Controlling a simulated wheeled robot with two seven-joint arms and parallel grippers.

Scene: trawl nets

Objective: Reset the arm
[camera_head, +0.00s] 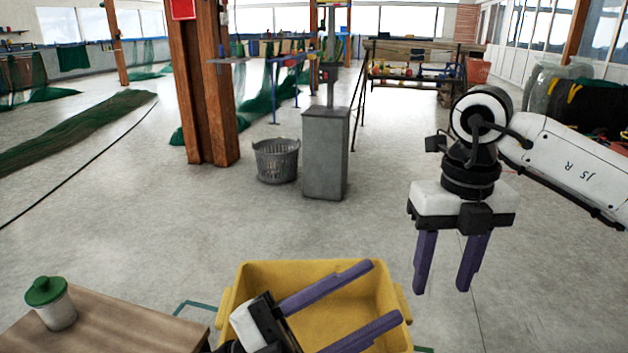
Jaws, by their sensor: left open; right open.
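My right gripper (446,264) hangs from the arm that comes in from the right, over bare floor to the right of the yellow crate. Its two purple fingers point down and are apart, with nothing between them. My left gripper (372,293) is at the bottom centre, over the yellow crate (257,270). Its purple fingers point right and slightly up, spread apart and empty. They hide part of the crate's inside. The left arm behind the gripper is mostly out of view.
A wooden table (120,325) with a green-lidded white jar (52,303) stands at the bottom left. A grey basket (277,160) and grey pedestal (326,153) stand beyond the crate, near a wooden post (203,85). Green netting (75,128) lies at left. The middle floor is clear.

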